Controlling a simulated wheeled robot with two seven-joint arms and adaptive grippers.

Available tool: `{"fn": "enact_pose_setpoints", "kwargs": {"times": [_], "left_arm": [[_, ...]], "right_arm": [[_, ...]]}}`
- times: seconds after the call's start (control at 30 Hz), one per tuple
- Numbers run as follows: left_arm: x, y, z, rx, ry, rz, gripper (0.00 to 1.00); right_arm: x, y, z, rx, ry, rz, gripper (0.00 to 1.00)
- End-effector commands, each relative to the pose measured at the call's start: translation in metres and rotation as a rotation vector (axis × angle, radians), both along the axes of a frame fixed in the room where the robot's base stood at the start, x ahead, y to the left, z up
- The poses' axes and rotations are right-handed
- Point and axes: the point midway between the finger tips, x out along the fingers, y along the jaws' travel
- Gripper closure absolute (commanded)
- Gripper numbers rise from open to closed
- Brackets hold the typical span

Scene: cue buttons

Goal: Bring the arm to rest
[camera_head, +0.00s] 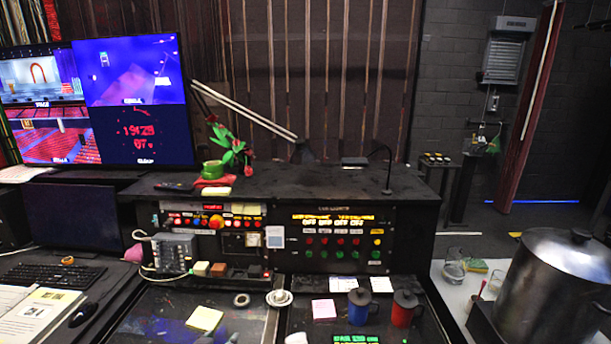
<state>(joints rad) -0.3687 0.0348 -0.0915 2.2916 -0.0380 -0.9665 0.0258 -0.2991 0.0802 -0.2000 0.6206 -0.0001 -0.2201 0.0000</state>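Neither of my grippers nor my arms show in the head view. Nothing touches the buttons.
A blue mug (360,307) and a red mug (404,308), both lidded, stand on the desk front. Yellow notes (204,318) lie left of them. A large metal pot (548,288) stands at right. A monitor (134,100) and keyboard (42,275) are at left.

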Motion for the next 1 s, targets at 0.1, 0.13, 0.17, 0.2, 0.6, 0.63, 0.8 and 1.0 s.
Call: {"fn": "enact_pose_setpoints", "kwargs": {"times": [0.1,0.13,0.17,0.2,0.6,0.63,0.8,1.0], "left_arm": [[-0.029,0.000,-0.017,0.017,0.110,-0.012,0.50],[-0.036,0.001,-0.022,0.020,0.139,-0.015,0.50],[-0.044,0.001,-0.026,0.025,0.168,-0.018,0.50],[-0.053,0.001,-0.030,0.029,0.204,-0.023,0.50],[-0.136,0.003,-0.058,0.072,0.489,-0.058,0.50],[-0.140,0.003,-0.059,0.074,0.503,-0.059,0.50],[-0.159,0.005,-0.063,0.084,0.567,-0.067,0.50],[-0.180,0.006,-0.065,0.094,0.631,-0.077,0.50]], "right_arm": [[-0.001,0.000,0.000,0.000,0.001,0.000,1.00],[-0.001,0.000,0.000,0.000,0.001,0.000,1.00],[-0.001,0.000,0.000,0.000,0.001,0.000,1.00],[-0.001,0.000,0.000,0.000,0.001,0.000,1.00],[-0.001,0.000,0.000,0.001,0.002,0.000,1.00],[-0.001,0.000,0.000,0.001,0.002,0.000,1.00],[-0.001,0.000,0.000,0.001,0.002,0.000,1.00],[-0.002,0.000,0.000,0.001,0.002,0.000,1.00]]}}
